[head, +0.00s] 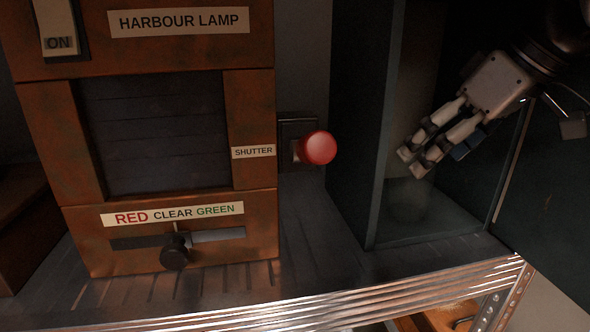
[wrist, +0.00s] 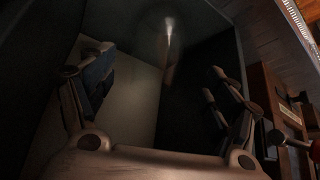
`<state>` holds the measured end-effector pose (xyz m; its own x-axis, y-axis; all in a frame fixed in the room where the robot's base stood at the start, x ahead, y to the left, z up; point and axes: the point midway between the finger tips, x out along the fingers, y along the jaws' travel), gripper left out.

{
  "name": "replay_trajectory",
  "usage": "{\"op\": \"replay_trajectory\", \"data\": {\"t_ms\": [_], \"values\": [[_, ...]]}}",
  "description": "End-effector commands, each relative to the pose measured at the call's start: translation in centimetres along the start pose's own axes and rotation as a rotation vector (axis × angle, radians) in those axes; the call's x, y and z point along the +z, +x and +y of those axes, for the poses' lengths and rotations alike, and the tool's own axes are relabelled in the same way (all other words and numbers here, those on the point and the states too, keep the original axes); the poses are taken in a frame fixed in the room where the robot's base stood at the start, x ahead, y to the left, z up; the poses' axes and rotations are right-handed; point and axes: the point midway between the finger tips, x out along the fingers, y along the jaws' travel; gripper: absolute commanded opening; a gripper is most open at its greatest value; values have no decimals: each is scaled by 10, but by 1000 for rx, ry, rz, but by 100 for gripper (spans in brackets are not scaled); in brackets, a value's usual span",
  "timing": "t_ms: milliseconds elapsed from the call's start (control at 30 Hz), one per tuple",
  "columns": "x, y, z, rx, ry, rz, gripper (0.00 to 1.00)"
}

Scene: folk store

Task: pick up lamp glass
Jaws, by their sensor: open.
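My gripper (head: 412,162) is at the open front of a dark cabinet (head: 355,140), pointing down and left. In the wrist view my gripper (wrist: 160,62) has its two fingers spread wide apart, with nothing held between them. A faint see-through shape with a bright highlight, seemingly the lamp glass (wrist: 168,42), stands inside the cabinet beyond the fingertips, roughly between them in that picture. Its outline is dim and hard to make out. In the head view only a faint pale haze shows low in the cabinet below the fingers, so I cannot place the glass there.
The copper-brown harbour lamp (head: 250,200) stands left of the cabinet, with a red shutter knob (head: 319,147) on its right side and a black slider knob (head: 175,252) below. A dark open door (head: 560,190) hangs at the right. The ribbed shelf edge (head: 400,285) runs along the front.

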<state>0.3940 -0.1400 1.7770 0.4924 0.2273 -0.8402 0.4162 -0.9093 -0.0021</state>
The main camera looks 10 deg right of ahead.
Motion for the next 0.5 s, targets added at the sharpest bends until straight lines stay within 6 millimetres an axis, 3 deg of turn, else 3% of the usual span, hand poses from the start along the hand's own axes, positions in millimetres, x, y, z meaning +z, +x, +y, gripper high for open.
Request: {"op": "replay_trajectory", "data": {"t_ms": [500], "values": [[1, 64, 2, 1, 0, -1, 80]]}}
